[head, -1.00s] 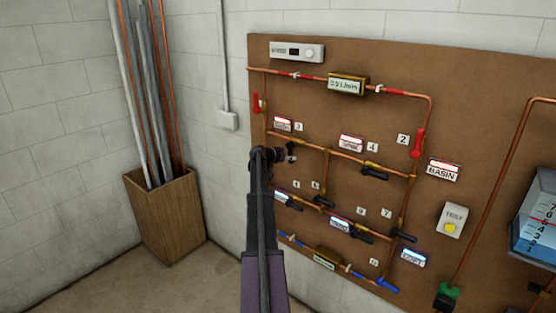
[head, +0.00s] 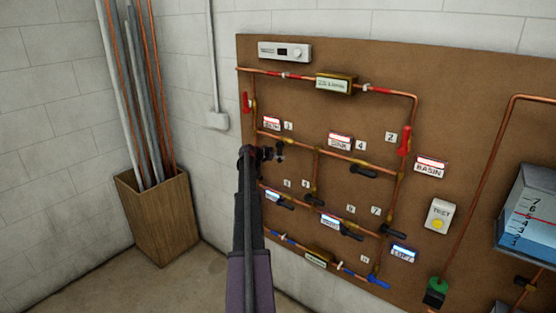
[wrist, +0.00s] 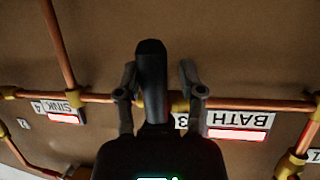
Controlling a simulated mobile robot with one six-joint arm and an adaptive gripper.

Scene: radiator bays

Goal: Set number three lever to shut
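The number three lever (wrist: 152,80) is a black handle in the wrist view, which shows the board upside down. It lies across the copper pipe, beside the BATH label (wrist: 240,122) and a partly hidden 3 tag (wrist: 181,122). My gripper (wrist: 159,67) is open, with one finger on each side of the lever. The left finger looks very close to it; a gap shows on the right. I cannot tell if either finger touches. In the head view my gripper (head: 265,153) is at the lever (head: 280,152), below the 3 tag (head: 288,126).
The number 4 lever (head: 363,171) and several other black levers sit on the pipes right and below. Red levers (head: 405,140) are higher up. A test button box (head: 440,216) is at the right. A wooden bin of pipes (head: 158,218) stands left of the board.

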